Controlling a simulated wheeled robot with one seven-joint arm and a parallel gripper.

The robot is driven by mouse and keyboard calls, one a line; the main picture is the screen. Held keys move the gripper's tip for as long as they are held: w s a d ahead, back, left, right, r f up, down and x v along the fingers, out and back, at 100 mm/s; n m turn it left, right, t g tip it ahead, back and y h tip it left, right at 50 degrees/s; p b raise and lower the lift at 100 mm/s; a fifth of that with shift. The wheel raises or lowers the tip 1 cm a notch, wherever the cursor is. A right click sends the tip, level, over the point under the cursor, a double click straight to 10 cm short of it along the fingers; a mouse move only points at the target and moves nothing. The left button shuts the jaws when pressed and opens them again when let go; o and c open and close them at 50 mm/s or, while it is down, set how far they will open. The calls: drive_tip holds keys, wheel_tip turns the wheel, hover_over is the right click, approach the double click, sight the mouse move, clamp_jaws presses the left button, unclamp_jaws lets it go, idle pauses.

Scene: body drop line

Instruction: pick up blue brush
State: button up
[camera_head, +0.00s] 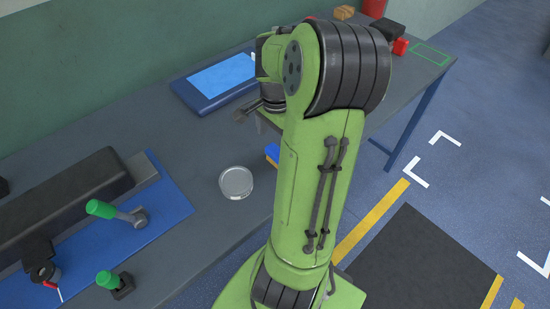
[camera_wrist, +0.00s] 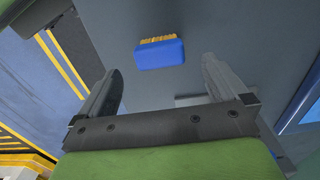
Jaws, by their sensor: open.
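The blue brush (camera_wrist: 160,55) lies on the grey table in the wrist view, with its tan bristles along its upper edge. It is ahead of my gripper, between the lines of the two fingers and beyond their tips. In the head view only a small part of the blue brush (camera_head: 272,153) shows, as my arm hides the rest. My gripper (camera_wrist: 163,75) is open and empty, its two fingers wide apart. In the head view my gripper (camera_head: 243,114) is partly hidden behind my arm, above the table.
A round metal dish (camera_head: 236,182) stands on the grey table (camera_head: 190,150) left of the brush. A blue-framed tablet (camera_head: 218,82) lies farther back. A blue mat (camera_head: 170,205) with green-handled clamps (camera_head: 115,212) is at the left. Red and black items (camera_head: 400,46) sit at the far end.

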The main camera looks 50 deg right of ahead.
sight(277, 151)
wheel_tip(277, 151, down, 7)
drive_tip(key=shift+d+f+b, duration=0.1)
drive_tip(key=shift+b, duration=0.9)
drive_tip(key=shift+s, duration=0.1)
drive_tip(key=c, duration=1.1)
wheel_tip(277, 151, up, 10)
drive_tip(key=p, duration=0.3)
drive_tip(key=shift+r, duration=0.2)
drive_tip(key=shift+f, duration=0.1)
